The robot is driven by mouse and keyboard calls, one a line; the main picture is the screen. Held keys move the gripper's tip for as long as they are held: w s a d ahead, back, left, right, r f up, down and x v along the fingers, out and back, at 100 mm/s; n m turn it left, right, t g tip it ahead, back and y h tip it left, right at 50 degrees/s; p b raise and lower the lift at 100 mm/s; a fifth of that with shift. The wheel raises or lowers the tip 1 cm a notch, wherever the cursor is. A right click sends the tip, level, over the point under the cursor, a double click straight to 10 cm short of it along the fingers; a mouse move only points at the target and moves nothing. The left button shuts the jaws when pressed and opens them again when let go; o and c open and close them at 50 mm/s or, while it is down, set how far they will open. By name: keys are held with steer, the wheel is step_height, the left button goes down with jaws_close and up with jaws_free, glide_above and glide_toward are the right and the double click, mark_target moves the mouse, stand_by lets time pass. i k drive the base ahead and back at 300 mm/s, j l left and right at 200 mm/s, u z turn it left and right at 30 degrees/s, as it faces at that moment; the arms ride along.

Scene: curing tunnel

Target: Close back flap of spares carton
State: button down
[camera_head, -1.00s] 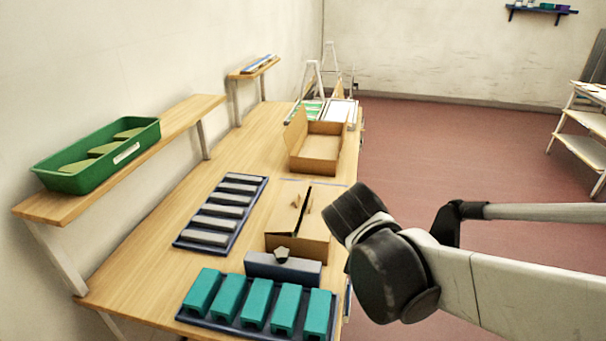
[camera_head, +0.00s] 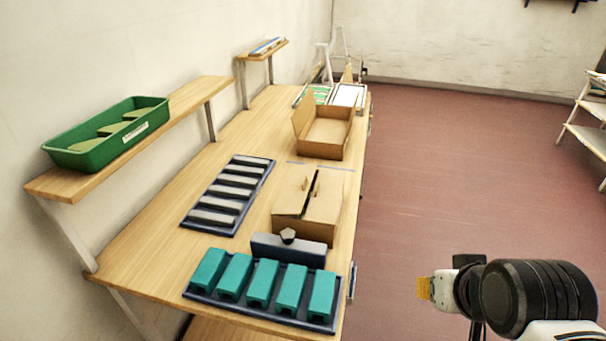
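Two brown cartons stand on the wooden bench; no readable label tells which is the spares carton. The farther carton (camera_head: 323,148) has an open top, with flaps standing up at its left and far sides. The nearer carton (camera_head: 305,226) has its top flaps folded mostly over, with a dark slit between them. My gripper (camera_head: 424,289) is at the lower right, over the floor, right of the bench and apart from both cartons. Only an orange-yellow tip and a white part show; its finger opening cannot be made out. I see nothing held.
A tray of teal blocks (camera_head: 262,286) and a dark blue-grey block with a knob (camera_head: 288,250) are at the bench's near end. A tray of grey bars (camera_head: 228,194) lies left of the cartons. A green bin (camera_head: 108,133) sits on the shelf. The red floor (camera_head: 450,170) is clear.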

mark_target(290, 199)
steer(key=i+l+u, duration=0.25)
steer(key=i+l, duration=0.4)
steer(key=i+j+u, duration=0.1)
steer(key=i, duration=0.2)
